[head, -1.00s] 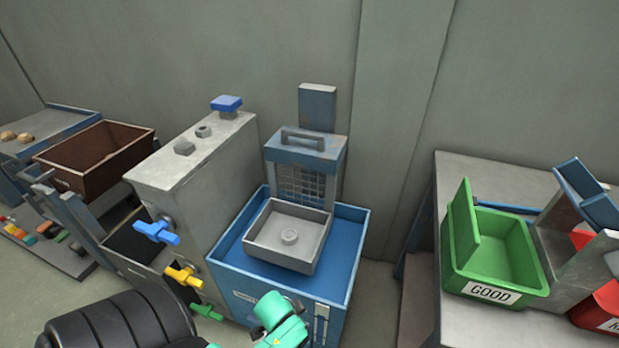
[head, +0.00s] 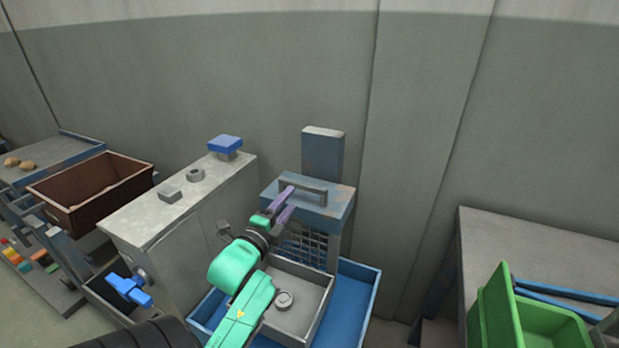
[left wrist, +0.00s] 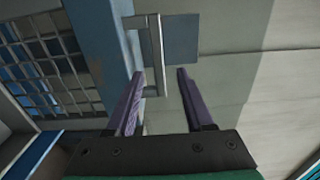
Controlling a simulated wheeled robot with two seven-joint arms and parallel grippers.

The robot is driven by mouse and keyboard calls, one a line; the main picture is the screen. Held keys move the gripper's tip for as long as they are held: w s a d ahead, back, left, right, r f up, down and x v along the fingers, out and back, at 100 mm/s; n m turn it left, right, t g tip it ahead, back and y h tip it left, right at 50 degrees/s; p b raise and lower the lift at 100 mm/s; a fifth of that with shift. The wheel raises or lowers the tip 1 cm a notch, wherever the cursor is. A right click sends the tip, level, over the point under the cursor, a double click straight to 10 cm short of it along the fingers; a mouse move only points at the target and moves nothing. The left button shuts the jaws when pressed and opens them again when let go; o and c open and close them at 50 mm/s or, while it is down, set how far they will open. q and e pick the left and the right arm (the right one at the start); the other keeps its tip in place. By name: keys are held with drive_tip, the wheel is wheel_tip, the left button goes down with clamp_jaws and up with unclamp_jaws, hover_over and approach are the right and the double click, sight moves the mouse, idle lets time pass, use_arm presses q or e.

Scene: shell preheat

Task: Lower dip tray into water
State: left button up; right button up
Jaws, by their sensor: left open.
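The dip tray is a grey square tray (head: 318,318) with a round knob in its middle, sitting over the blue tank (head: 368,300). Behind it stands a blue block with a mesh front (head: 308,245) and a bar handle (head: 305,186) on top. My left gripper (head: 291,198) is open at this handle. In the left wrist view the handle bar (left wrist: 158,50) shows between the two purple fingertips (left wrist: 160,73), not clamped. My arm hides part of the tray and the tank's left side. The right gripper is out of view.
A grey cabinet (head: 180,215) with a blue knob on top and a blue valve handle (head: 129,290) stands left of the tank. A brown bin (head: 92,192) is further left. A green bin (head: 530,320) is on the right table. The wall is behind.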

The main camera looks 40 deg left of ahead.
sight(307, 194)
use_arm(q)
drive_tip(key=p+x, duration=0.1)
drive_tip(key=x, duration=1)
drive_tip(key=shift+w+f, duration=0.15)
drive_tip(key=shift+w, duration=0.05)
clamp_jaws()
drive_tip(key=shift+f, duration=0.15)
idle(0.6)
